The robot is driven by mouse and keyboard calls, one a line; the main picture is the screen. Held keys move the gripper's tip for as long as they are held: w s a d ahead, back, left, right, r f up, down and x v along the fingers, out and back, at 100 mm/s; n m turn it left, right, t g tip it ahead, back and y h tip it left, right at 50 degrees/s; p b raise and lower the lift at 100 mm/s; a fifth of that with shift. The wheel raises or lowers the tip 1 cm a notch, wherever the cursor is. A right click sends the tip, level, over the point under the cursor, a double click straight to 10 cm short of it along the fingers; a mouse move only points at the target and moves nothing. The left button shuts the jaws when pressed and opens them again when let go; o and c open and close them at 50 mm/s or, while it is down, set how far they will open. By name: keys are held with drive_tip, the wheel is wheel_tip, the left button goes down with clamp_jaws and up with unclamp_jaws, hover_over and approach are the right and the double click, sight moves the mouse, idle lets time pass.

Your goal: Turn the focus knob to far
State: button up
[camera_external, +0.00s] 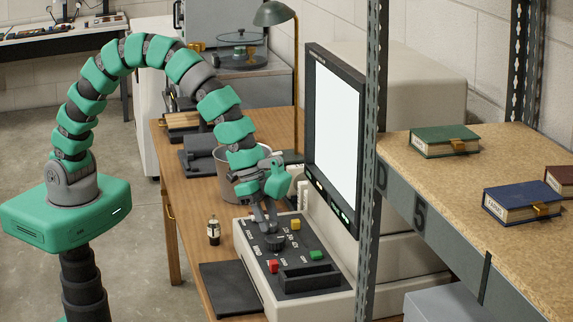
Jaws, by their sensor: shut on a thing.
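The control panel (307,266) is a dark plate on a pale console, on the wooden desk below a lit white screen (334,135). A dark round knob (274,242) stands on the panel's upper part. My gripper (271,226) reaches down from above and is shut on this knob. White marks are printed around the knob, too small to read, and I cannot tell which way it points. Red, yellow and green buttons (316,255) sit around the panel. My gripper hides part of the panel behind the knob.
A metal shelf post (370,160) stands in front of the screen's right side. Shelves at right carry a green book (444,141) and a blue book (522,202). A black mat (231,288) lies at the desk's front.

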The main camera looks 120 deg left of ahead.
drive_tip(key=o, duration=1)
drive_tip(key=shift+c, duration=0.2)
drive_tip(key=shift+r, duration=0.15)
drive_tip(key=v, duration=1.3)
drive_tip(key=shift+s+r+p, duration=0.15)
drive_tip(key=shift+s+p, duration=0.05)
drive_tip(key=shift+p, duration=0.15)
